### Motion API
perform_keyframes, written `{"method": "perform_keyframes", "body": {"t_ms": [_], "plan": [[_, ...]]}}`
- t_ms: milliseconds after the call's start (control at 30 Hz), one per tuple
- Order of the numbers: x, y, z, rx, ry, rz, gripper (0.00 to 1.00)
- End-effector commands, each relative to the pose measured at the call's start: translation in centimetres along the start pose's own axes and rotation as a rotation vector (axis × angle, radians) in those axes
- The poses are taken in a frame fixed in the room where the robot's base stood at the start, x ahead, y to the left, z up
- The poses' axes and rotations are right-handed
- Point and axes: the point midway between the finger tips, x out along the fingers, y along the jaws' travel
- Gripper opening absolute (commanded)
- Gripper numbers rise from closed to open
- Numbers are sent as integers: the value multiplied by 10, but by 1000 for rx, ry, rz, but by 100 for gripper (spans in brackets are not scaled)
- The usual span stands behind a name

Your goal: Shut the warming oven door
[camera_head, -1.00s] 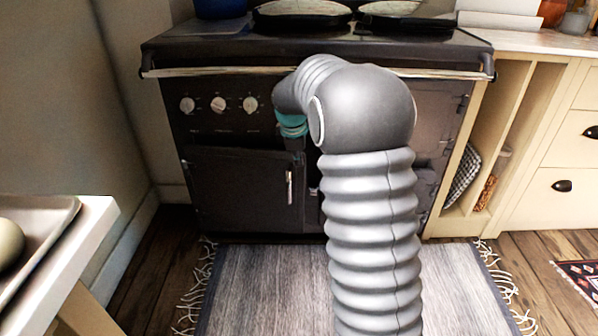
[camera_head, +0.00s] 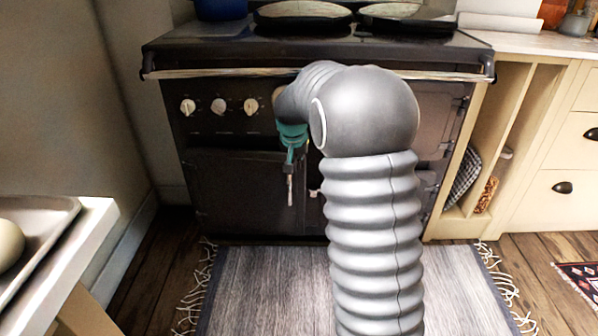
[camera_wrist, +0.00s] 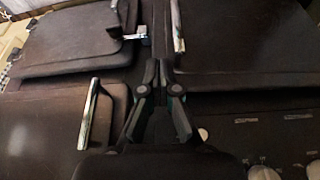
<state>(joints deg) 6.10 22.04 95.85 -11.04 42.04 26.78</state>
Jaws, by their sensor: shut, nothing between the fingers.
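The lower-left oven door (camera_head: 235,190), a dark panel with an upright metal handle (camera_head: 290,190), is on the range front under the knobs. No label shows which door is the warming oven's; this one is closest to my gripper. It looks nearly flush with the front, but I cannot tell whether it is fully shut. In the wrist view, turned upside down, this door (camera_wrist: 240,45) is at the upper right. My gripper (camera_head: 289,168) is shut and empty, pointing down at the top of the handle; I cannot tell whether they touch. Its fingertips (camera_wrist: 157,68) show between the doors.
Right-hand doors (camera_wrist: 55,110) are partly hidden by my arm. A pale table (camera_head: 75,240) with a tray stands at left. A grey rug (camera_head: 270,290) covers the floor in front.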

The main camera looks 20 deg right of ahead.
Motion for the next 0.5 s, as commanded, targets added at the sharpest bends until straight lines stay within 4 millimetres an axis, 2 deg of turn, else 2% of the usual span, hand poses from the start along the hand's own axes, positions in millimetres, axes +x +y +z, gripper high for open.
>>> {"method": "perform_keyframes", "body": {"t_ms": [167, 500], "plan": [[15, 0, 0, 9, -2, 1, 0], [76, 1, 1, 6, -4, 2, 0]]}}
